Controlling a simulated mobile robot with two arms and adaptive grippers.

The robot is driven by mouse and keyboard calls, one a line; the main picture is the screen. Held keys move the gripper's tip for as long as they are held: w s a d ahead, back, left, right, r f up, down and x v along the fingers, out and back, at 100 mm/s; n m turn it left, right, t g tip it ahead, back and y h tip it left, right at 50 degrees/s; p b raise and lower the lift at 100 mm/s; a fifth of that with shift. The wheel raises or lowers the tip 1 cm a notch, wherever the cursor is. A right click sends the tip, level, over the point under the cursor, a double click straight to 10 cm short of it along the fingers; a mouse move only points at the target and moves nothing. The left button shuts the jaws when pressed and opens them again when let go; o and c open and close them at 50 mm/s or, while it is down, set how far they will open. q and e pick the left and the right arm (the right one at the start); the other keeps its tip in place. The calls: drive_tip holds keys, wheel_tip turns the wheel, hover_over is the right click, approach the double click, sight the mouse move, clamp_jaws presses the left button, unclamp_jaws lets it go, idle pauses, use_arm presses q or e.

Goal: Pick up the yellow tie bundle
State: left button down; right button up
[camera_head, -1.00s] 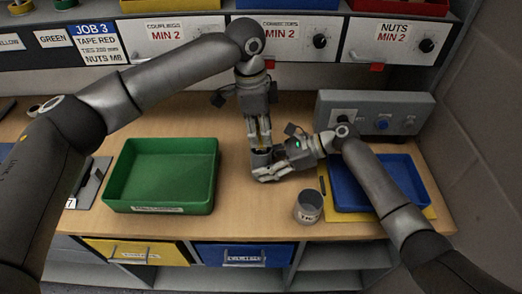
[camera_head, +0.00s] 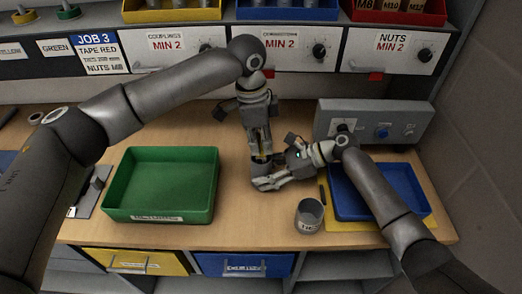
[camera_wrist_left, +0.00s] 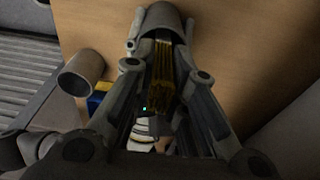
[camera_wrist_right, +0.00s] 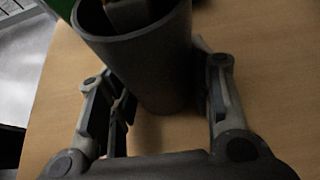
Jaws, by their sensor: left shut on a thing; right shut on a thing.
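The yellow tie bundle (camera_wrist_left: 160,80) stands up out of a grey cup (camera_wrist_left: 166,20) in the left wrist view. My left gripper (camera_head: 260,153) is above the cup, with its fingers shut on the bundle from both sides. My right gripper (camera_head: 266,182) is low at the table and shut on the grey cup, which fills the upper middle of the right wrist view (camera_wrist_right: 140,60). In the head view the cup and bundle are mostly hidden by my grippers. The bundle's lower end is hidden in the cup.
A second grey cup (camera_head: 309,216) with a label stands near the table's front edge. A green tray (camera_head: 160,208) is at the left, a blue tray (camera_head: 372,213) at the right. A grey control box (camera_head: 368,122) stands behind.

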use_arm(q)
wheel_tip(320, 180, up, 18)
idle(0.4)
use_arm(e)
drive_tip(key=o, duration=0.9)
drive_tip(key=shift+c, duration=0.2)
